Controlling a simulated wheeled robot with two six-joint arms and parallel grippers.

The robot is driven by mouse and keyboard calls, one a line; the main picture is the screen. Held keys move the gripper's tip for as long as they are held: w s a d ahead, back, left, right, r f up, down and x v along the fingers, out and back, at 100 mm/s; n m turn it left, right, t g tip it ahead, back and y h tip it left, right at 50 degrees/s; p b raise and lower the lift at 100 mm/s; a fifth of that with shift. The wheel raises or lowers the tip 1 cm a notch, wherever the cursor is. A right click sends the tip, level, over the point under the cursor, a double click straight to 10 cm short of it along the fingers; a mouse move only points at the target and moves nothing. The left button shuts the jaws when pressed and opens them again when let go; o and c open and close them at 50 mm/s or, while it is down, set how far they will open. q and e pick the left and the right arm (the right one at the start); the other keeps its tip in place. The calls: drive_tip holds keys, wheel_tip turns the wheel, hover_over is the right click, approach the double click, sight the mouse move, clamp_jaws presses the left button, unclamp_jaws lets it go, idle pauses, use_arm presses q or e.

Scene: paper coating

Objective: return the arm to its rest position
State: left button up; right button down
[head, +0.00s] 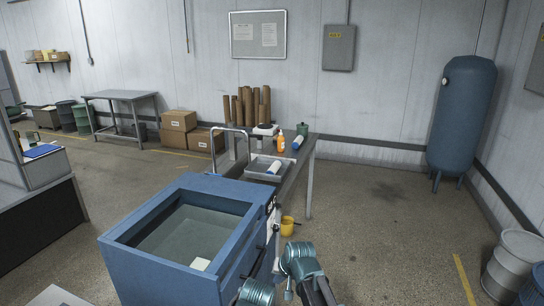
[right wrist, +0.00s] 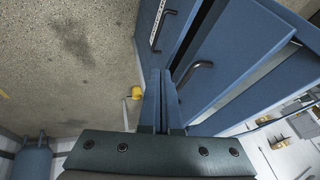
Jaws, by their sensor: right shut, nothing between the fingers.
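My right arm (head: 300,262) shows at the bottom middle of the head view, folded low beside the blue machine (head: 128,258). In the right wrist view my right gripper (right wrist: 160,74) has its two fingers together, with nothing between them. Its fingertips point towards the machine's blue side, which has dark handles (right wrist: 196,72); I cannot tell the exact gap. My left arm and left gripper are not in view.
The machine has an open basin of greyish liquid with a white piece (head: 200,264) at its edge. A yellow bucket (head: 287,226) stands on the floor behind. A worktable (head: 309,152) holds a tray and bottles. Floor is clear right, before the blue tank (head: 462,115) and drums (head: 515,262).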

drive_tip(key=s+d+f+n+g+h, duration=0.1)
drive_tip(key=s+d+g, duration=0.1)
drive_tip(key=s+d, duration=0.65)
drive_tip(key=s+d+f+n+g+h, duration=0.1)
drive_tip(key=s+d+f+g+h, duration=0.1)
drive_tip(key=s+d, duration=0.6)
drive_tip(key=s+a+n+g+h, duration=0.1)
drive_tip(key=s+a+n, duration=0.2)
drive_tip(key=s+a, duration=0.3)
drive_tip(key=a, duration=0.5)
drive_tip(key=shift+a+r, duration=0.3)
drive_tip(key=shift+a, duration=0.1)
drive_tip(key=shift+a, duration=0.1)
